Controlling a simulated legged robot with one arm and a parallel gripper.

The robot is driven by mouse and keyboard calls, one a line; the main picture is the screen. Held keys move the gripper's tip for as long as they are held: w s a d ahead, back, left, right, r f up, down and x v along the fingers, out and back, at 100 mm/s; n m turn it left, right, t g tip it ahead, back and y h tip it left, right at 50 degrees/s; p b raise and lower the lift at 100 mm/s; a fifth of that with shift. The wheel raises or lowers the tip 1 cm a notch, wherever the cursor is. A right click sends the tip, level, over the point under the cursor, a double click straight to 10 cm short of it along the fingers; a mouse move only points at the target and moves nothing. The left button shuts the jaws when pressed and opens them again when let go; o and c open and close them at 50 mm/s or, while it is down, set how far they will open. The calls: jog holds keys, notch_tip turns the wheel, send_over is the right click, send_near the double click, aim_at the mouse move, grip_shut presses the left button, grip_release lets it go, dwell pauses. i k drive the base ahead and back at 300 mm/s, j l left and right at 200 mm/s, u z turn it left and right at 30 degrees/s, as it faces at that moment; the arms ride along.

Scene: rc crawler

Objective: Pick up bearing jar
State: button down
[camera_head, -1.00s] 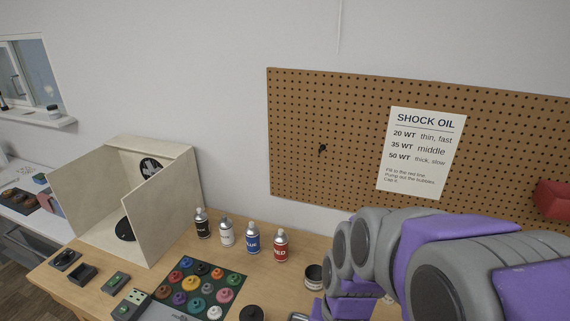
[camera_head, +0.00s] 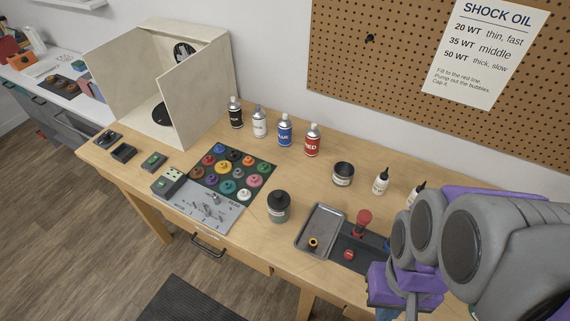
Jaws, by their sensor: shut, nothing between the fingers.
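Two small jars stand upright on the wooden bench, and I cannot read which is the bearing jar. One is a short, dark-lidded jar (camera_head: 343,174) with a pale label, right of the red bottle. The other is a grey jar with a black top (camera_head: 278,206), nearer the front, left of the metal tray. My gripper (camera_head: 405,287), purple and grey, is at the lower right, shut and empty, apart from both jars. Its fingertips are hard to make out, and my arm covers the bench's right end.
A metal tray (camera_head: 320,231) holds a small ring-like part. Beside it are a red-topped tool (camera_head: 362,222) and dropper bottles (camera_head: 381,182). Several spray bottles (camera_head: 285,131) stand behind a mat of coloured pieces (camera_head: 233,172). Bare bench surrounds the short jar.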

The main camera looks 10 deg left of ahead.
aim_at(281, 216)
jog(key=k+l+u, duration=0.1)
jog(key=l+u, duration=0.15)
jog(key=u, duration=0.15)
jog(key=k+l+u, duration=0.15)
jog(key=u, duration=0.2)
jog(key=k+l+u, duration=0.2)
jog(key=u, duration=0.2)
